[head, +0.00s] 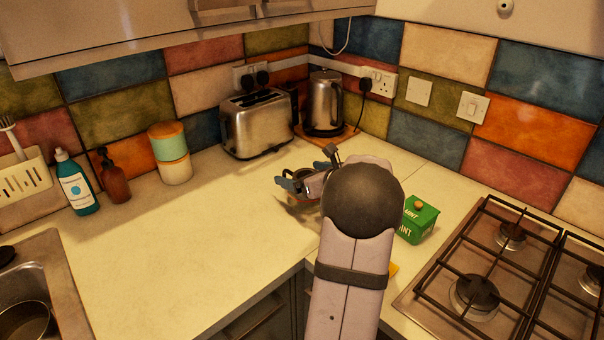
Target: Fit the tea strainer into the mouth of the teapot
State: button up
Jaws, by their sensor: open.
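My gripper (293,180) is open above the worktop near the corner, in front of the toaster. A small brownish rounded thing (298,202) shows just below and behind its fingers. It is mostly hidden, and I cannot tell whether it is the teapot, the strainer or something else. I cannot make out the teapot or the tea strainer for certain. My own arm covers the middle of the worktop.
A green box (419,220) marked "MINT" stands right of my arm, beside the gas hob (490,275). The toaster (256,124) and kettle (324,103) stand at the back. Bottles, stacked canisters (170,153) and a sink are left. The left-centre worktop (190,240) is clear.

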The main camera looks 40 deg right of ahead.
jog(key=b+v, duration=0.1)
jog(key=v, duration=0.6)
jog(key=shift+s+b, duration=0.2)
jog(key=shift+b, duration=0.2)
dwell(0.3)
